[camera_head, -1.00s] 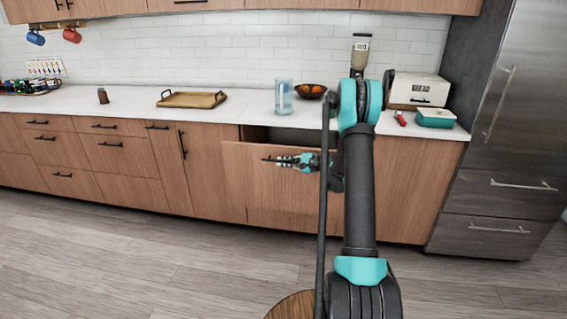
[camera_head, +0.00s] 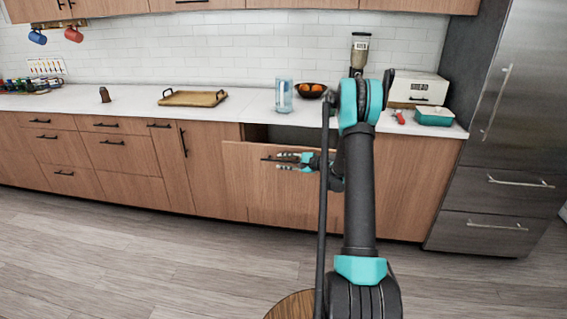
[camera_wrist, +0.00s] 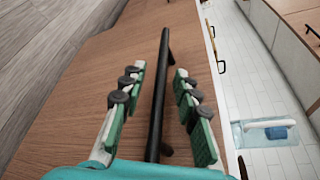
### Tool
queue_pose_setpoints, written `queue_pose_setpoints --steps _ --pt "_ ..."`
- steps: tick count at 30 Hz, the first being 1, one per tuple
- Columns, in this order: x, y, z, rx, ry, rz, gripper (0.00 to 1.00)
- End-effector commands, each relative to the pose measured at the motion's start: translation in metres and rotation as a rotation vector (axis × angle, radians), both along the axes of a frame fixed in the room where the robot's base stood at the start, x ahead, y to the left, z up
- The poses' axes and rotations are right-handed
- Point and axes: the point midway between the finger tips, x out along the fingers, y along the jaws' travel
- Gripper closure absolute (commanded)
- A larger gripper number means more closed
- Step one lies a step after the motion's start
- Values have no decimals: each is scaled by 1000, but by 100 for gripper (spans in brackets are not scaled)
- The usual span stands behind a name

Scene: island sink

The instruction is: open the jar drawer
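The jar drawer (camera_head: 250,190) has a tall wooden front that stands out from the counter, with a dark gap (camera_head: 285,133) behind its top edge. Its black bar handle (camera_wrist: 159,105) shows in the wrist view. My gripper (camera_head: 283,160) is at the drawer front, partly covered by my arm in the head view. In the wrist view my gripper (camera_wrist: 160,78) is open, with one finger on each side of the handle and a visible gap to it on both sides. The inside of the drawer is mostly hidden.
The steel fridge (camera_head: 505,130) stands at the right.

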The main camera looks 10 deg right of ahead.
Motion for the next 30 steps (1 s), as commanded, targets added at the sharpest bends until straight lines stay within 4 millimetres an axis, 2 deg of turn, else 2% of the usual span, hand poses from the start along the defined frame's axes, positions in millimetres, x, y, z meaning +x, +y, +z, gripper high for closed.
queue_pose_setpoints --steps 6,10,22,30 --pt "-1 0 0 1 0 1 69" --pt "-7 -9 3 1 1 0 69" --pt "-52 -70 19 0 1 -2 69" --pt "-69 -91 25 0 0 0 69"
